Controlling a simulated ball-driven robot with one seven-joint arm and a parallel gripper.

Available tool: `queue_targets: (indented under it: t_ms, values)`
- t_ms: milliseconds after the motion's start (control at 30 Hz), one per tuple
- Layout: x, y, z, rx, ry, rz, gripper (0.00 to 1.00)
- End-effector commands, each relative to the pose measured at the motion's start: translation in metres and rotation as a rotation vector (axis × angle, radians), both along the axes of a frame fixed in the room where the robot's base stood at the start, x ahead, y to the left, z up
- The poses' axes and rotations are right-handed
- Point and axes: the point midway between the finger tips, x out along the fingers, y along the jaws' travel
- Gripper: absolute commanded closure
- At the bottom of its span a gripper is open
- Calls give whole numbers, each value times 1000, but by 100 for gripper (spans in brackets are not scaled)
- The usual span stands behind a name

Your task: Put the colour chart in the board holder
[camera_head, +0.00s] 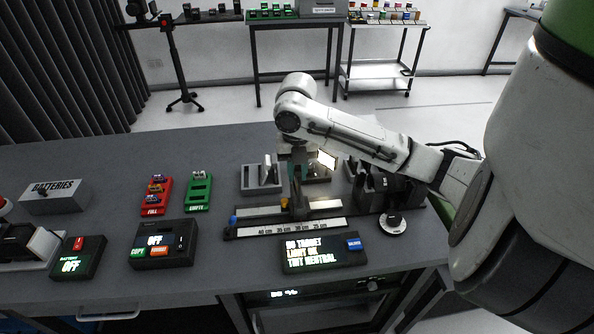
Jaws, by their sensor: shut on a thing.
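My gripper (296,172) points down above the middle of the sliding rail. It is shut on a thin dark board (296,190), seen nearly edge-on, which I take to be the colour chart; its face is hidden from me. The board is just above or at the dark carriage on the rail (335,206), which looks like the board holder; I cannot tell whether they touch. The display (324,252) in front of the rail reads "NO TARGET", "LIGHT OK", "TINT NEUTRAL".
A grey rack (262,180) with upright plates stands left of my gripper. A bright panel (327,160) is close on its right, with dark equipment (388,190) beyond. Red (157,196) and green (198,192) trays and an "OFF" box (163,245) lie left. The table's left back is clear.

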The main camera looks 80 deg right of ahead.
Motion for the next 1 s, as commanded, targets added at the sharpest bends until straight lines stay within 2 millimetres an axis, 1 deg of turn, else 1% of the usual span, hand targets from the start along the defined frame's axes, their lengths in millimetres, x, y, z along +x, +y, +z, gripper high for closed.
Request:
queue_targets:
  t_ms: [267, 1000]
  values:
    - [0, 0, -2, 0, 0, 0, 100]
    - [0, 0, -18, 0, 0, 0, 100]
